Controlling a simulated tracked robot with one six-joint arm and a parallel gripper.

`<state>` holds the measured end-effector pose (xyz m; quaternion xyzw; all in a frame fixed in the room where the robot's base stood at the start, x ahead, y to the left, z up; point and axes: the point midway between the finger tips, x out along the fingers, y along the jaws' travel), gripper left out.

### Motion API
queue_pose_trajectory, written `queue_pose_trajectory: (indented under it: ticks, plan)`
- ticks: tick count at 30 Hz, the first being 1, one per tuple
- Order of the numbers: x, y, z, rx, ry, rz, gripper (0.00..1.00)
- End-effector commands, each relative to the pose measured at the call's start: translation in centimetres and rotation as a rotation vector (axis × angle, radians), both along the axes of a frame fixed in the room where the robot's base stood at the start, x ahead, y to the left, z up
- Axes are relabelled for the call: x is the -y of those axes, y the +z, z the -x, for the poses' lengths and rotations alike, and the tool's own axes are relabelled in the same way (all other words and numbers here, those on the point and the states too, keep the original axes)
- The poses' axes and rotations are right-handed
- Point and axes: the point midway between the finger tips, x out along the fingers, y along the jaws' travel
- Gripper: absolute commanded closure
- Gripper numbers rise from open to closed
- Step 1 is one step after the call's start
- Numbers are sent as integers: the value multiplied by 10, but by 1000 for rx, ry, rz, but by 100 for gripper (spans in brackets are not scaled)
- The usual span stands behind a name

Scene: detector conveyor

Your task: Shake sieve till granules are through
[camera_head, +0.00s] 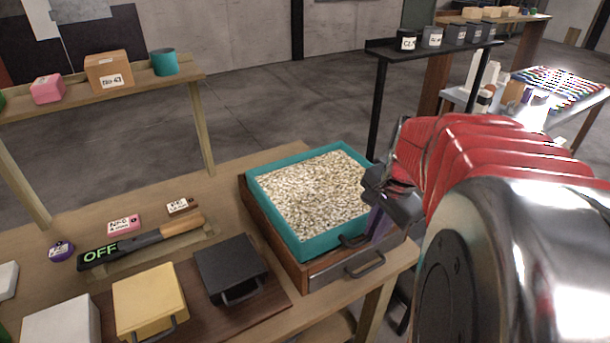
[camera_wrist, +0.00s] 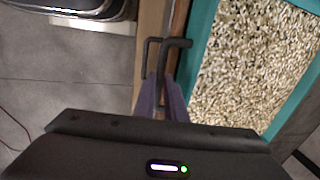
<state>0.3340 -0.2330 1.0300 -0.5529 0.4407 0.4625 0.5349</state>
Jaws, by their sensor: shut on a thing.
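The sieve (camera_head: 258,207) is a teal square frame filled with pale, mottled granules (camera_head: 315,190). It sits on a wooden box (camera_head: 292,268) with a metal drawer front at the table's right end. In the wrist view the sieve's teal rim (camera_wrist: 203,55) and granules (camera_wrist: 250,70) fill the right side. My gripper (camera_head: 375,222) is at the sieve's near right side. Its purple fingers (camera_wrist: 163,98) are shut at the dark sieve handle (camera_wrist: 178,43). The exact grip is partly hidden by the fingers. What lies under the granules is hidden.
A dark detector wand marked OFF (camera_head: 100,255) lies on a wooden rest. A black lidded box (camera_head: 230,265), a yellow one (camera_head: 148,300) and a white one (camera_head: 62,322) stand left of the sieve. A raised shelf (camera_head: 130,87) is behind; a drawer handle (camera_head: 365,265) projects below.

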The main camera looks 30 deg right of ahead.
Motion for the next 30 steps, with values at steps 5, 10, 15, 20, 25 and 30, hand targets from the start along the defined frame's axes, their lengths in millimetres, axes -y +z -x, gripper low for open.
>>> queue_pose_trajectory:
  ticks: [5, 10, 15, 20, 25, 30]
  plan:
    - [0, 1, -8, 1, 3, 1, 100]
    - [-1, 0, -30, 1, 4, 1, 100]
    - [-1, 0, -53, 1, 2, 0, 100]
    - [-2, 1, -62, 2, 1, 1, 100]
    - [-2, 1, -64, 5, 0, 2, 100]
    - [-2, 1, -65, 8, 0, 2, 85]
